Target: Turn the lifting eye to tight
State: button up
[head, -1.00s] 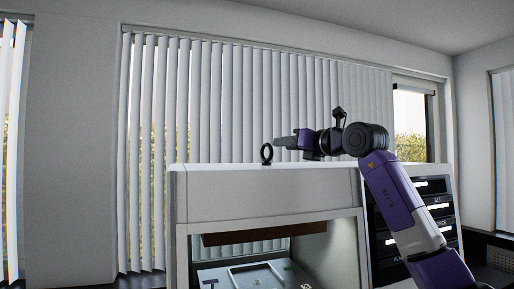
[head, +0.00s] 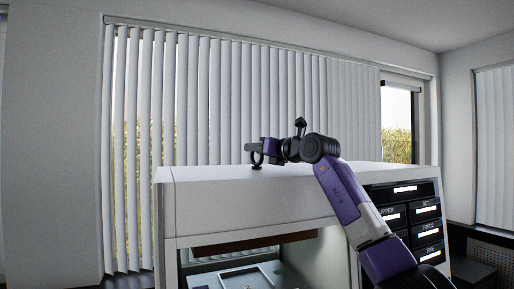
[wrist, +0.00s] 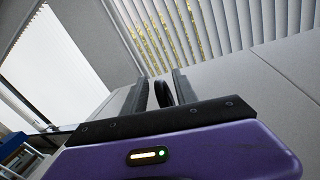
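The lifting eye (head: 257,161) is a dark ring standing upright on the white top of the press (head: 225,176), near its left end in the head view. My gripper (head: 254,148) is level with the ring's upper part and partly covers it. In the wrist view the lifting eye (wrist: 162,94) stands between the two fingers of my gripper (wrist: 162,90). The fingers are apart, with a gap visible on both sides of the ring. The ring's base is hidden in the wrist view.
The press has an open front chamber with a tray (head: 243,277) inside. A black control panel (head: 408,215) is at its right. The press top around the lifting eye is clear. Vertical blinds (head: 240,95) hang behind.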

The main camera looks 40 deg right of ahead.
grip_shut()
